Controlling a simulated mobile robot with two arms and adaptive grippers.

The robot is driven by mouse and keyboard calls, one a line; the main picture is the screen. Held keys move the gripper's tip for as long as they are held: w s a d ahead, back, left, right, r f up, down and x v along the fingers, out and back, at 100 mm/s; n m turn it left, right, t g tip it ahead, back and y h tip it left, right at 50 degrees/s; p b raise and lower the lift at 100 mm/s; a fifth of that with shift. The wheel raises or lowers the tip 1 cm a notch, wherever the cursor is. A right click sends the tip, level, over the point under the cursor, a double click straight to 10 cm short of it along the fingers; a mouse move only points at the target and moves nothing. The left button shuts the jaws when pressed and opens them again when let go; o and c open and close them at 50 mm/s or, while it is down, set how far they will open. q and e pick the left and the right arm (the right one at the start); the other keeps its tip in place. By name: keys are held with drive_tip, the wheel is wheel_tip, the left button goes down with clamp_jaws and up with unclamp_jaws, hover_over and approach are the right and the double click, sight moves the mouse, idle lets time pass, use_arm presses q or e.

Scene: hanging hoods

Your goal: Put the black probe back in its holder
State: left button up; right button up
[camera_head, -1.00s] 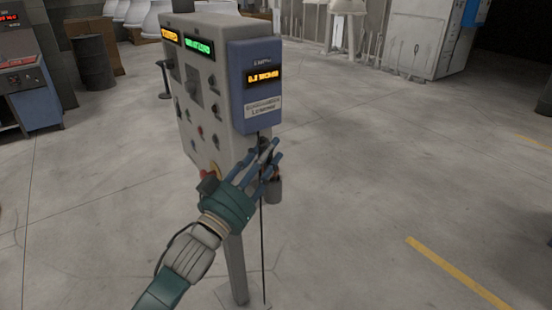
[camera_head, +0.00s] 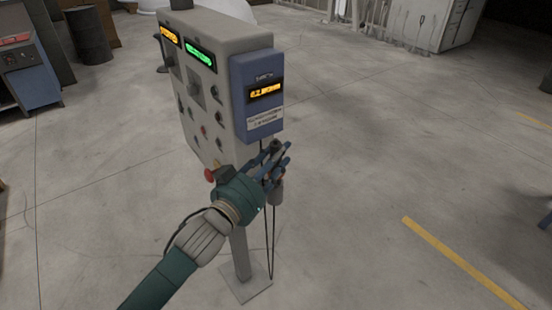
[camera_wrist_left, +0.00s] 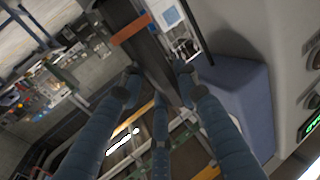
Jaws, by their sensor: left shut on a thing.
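The black probe shows in the wrist view as a dark cylinder (camera_wrist_left: 148,52) with an orange band, between the fingers of my left gripper (camera_head: 275,162). My left gripper is shut on it. In the head view its dark grey lower body (camera_head: 276,195) sticks out below the fingers, roughly upright. A thin black cable hangs in a loop beneath it. The hand is just below the blue display box (camera_head: 257,97), which also shows at the right in the wrist view (camera_wrist_left: 238,105). I cannot make out the holder clearly. My right gripper is not in view.
The grey control panel (camera_head: 205,95) with buttons and lit displays stands on a post (camera_head: 241,255) with a square base plate. The floor to the right is open.

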use_arm(q)
drive_tip(key=f, duration=0.2)
drive_tip(key=shift+s+a+f+y, duration=0.1)
drive_tip(key=shift+s+f+y, duration=0.1)
drive_tip(key=shift+f+y, duration=0.15)
clamp_jaws()
drive_tip(key=o, duration=0.8)
unclamp_jaws()
drive_tip(key=o, duration=0.4)
drive_tip(key=shift+w+g, duration=0.1)
drive_tip(key=shift+g, duration=0.2)
drive_tip(key=shift+w+r, duration=0.1)
drive_tip(key=shift+w, duration=0.2)
drive_tip(key=shift+s+f+b, duration=0.15)
drive_tip(key=shift+f+b, duration=0.05)
drive_tip(key=shift+b, duration=0.4)
drive_tip(key=b+v, duration=0.3)
drive_tip(key=v, duration=0.7)
drive_tip(key=shift+s+b, duration=0.4)
drive_tip(key=shift+f, duration=0.15)
